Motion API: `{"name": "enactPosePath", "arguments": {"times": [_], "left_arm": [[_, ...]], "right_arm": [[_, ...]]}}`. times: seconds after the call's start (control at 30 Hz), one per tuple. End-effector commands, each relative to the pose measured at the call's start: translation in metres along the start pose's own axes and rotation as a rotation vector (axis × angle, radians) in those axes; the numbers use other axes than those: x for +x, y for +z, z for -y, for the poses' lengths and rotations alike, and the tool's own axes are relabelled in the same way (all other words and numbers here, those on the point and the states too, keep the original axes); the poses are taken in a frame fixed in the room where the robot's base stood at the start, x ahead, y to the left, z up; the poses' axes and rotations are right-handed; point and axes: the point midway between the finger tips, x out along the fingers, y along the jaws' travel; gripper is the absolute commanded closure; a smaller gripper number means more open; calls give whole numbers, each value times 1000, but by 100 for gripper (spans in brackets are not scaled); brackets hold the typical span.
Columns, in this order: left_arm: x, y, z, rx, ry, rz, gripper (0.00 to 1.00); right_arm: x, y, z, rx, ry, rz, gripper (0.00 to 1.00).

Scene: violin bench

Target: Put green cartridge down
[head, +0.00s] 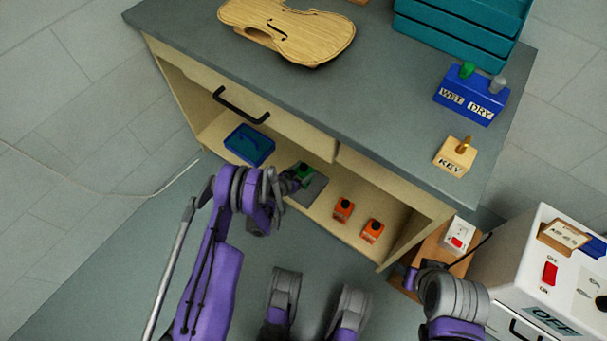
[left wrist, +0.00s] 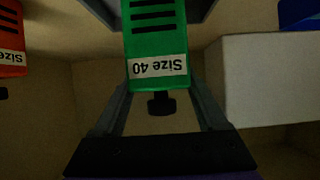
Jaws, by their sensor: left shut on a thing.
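The green cartridge (head: 304,171) is in the open lower shelf of the bench, at my left gripper (head: 291,181). In the left wrist view the green cartridge (left wrist: 158,45) sits between the two fingers, with an upside-down "Size 40" label and a dark knob towards the palm. My left gripper is shut on it. A dark grey flat piece (head: 312,190) lies under or just beside the cartridge; whether they touch is unclear. My right arm shows at the lower right, but its fingers are not clear.
Two orange cartridges (head: 343,209) (head: 373,231) stand to the right on the shelf. A blue tray (head: 262,152) lies to the left. The bench top (head: 350,110) overhangs the shelf.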

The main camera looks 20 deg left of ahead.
Motion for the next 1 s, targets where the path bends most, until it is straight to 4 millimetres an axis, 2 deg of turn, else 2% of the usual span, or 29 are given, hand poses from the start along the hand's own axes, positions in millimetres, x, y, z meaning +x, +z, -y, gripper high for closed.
{"name": "enactPosePath", "arguments": {"times": [0.13, 0.5, 0.53, 0.67, 1.0], "left_arm": [[10, 18, 0, 0, 0, 0, 100], [12, 22, 0, 0, 0, 0, 100], [12, 22, 0, 0, 0, 0, 22], [12, 22, 0, 0, 0, 0, 0], [10, 18, 0, 0, 0, 0, 0]], "right_arm": [[4, 1, 0, 0, 0, -1, 50], [4, 1, 0, 0, 0, -1, 50], [4, 0, 0, 0, 0, -1, 50], [4, 0, 0, 0, 0, -1, 50], [4, 0, 0, 0, 0, -1, 50]]}}
